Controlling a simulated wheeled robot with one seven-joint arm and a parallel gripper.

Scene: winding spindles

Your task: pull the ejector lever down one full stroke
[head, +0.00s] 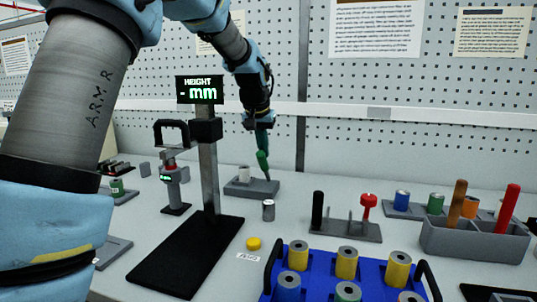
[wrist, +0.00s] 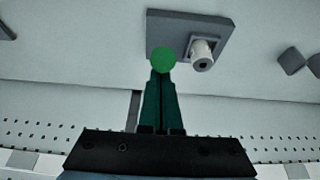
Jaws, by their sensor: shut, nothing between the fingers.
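The ejector lever (head: 263,164) is a bright green handle with a rounded end, standing tilted at the right end of a grey base block (head: 238,188). In the wrist view the lever's round green end (wrist: 162,60) sits right at my fingertips, over the base block (wrist: 218,28). A pale spool (head: 244,174) stands on the block beside the lever; it also shows in the wrist view (wrist: 202,52). My gripper (head: 262,149) has dark green fingers, shut and empty, just above the lever's end. In the wrist view my fingertips (wrist: 161,75) appear touching or nearly touching it; I cannot tell which.
A height gauge (head: 200,90) on a black base stands in front, left of the lever. A small grey cylinder (head: 268,210) stands near the block. A spindle rack (head: 345,229), a blue tray (head: 325,258) of spools and a grey bin (head: 470,240) lie right. A pegboard wall is behind.

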